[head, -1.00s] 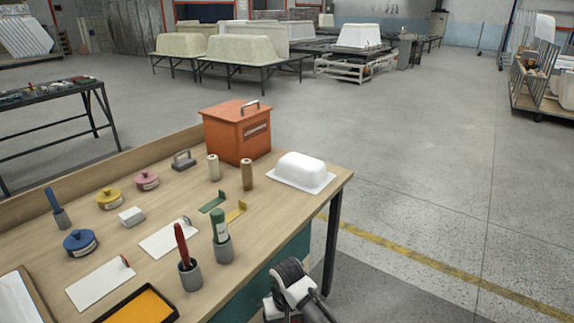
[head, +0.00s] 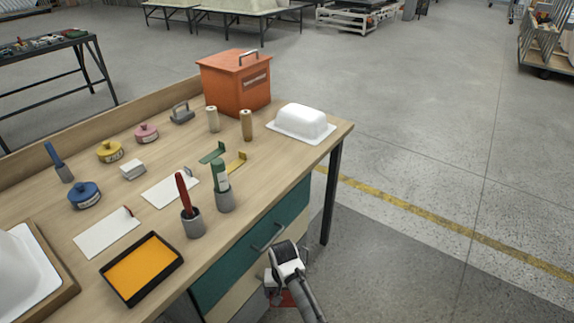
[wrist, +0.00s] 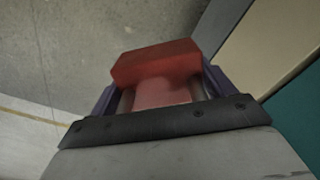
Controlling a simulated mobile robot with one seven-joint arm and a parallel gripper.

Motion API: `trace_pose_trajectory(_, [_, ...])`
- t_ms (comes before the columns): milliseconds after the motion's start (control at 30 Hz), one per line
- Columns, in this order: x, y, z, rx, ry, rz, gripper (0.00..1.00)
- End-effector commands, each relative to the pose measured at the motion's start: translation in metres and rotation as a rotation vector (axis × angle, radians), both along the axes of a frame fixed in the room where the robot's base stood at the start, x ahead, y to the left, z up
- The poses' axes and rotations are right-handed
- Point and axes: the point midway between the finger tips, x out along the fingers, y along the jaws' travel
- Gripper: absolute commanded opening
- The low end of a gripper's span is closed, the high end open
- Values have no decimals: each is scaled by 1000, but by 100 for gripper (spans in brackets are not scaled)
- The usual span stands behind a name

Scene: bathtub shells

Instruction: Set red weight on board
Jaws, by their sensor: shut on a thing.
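The red weight (wrist: 155,65) fills the middle of the wrist view, between the two fingers of my gripper (wrist: 160,88). The gripper is shut on it. In the head view a little red of the weight (head: 287,299) shows beneath my wrist, low in front of the bench drawers and off the bench top. My gripper's fingers are hidden there. A wooden board (head: 69,292) with a white moulded shell on it lies at the bench's near left, partly cut off. Two flat white plates, one nearer (head: 105,234) and one farther (head: 168,189), lie mid-bench; I cannot tell which piece is the task's board.
An orange tray (head: 142,268) and two cups with tools (head: 193,222) stand near the front edge. An orange box (head: 235,82) and white shell (head: 302,121) are at the back.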

Motion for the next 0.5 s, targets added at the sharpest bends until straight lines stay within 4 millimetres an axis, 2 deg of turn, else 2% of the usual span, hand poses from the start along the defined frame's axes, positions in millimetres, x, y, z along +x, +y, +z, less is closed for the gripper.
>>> trace_pose_trajectory(267, [17,11,16,3,-4,9,11])
trace_pose_trajectory(500, [11,7,11,3,-2,0,11])
